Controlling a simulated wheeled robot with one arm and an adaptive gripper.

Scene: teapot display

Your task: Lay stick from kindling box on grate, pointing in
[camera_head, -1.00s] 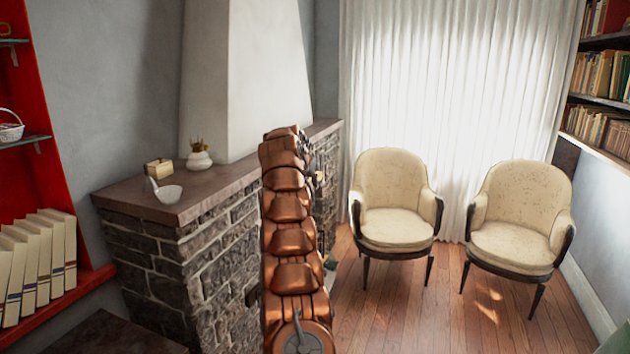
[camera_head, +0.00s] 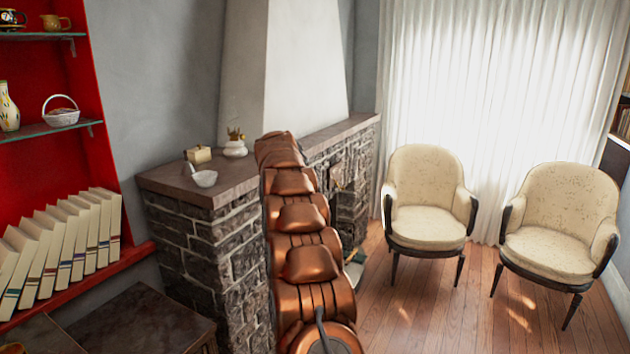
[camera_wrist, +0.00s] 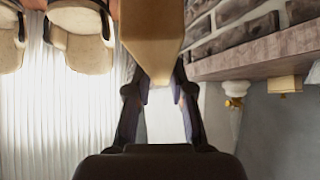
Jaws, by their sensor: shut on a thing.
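In the wrist view my gripper (camera_wrist: 159,82) is shut on a pale tan wooden stick (camera_wrist: 152,35), which extends from between the fingers to the top edge of the picture. In the head view my copper-coloured arm stretches forward along the stone fireplace and hides the gripper and the stick. The fireplace (camera_head: 225,255) is grey stone with a brown mantel top. I cannot make out the grate or the kindling box; the fireplace front is partly behind my arm.
Two cream armchairs (camera_head: 428,205) (camera_head: 556,220) stand right of my arm before white curtains. A white bowl (camera_head: 205,178) and a white pot (camera_head: 235,148) sit on the mantel. A red bookshelf (camera_head: 110,190) is at left. Wooden floor (camera_head: 425,310) is clear in front of the chairs.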

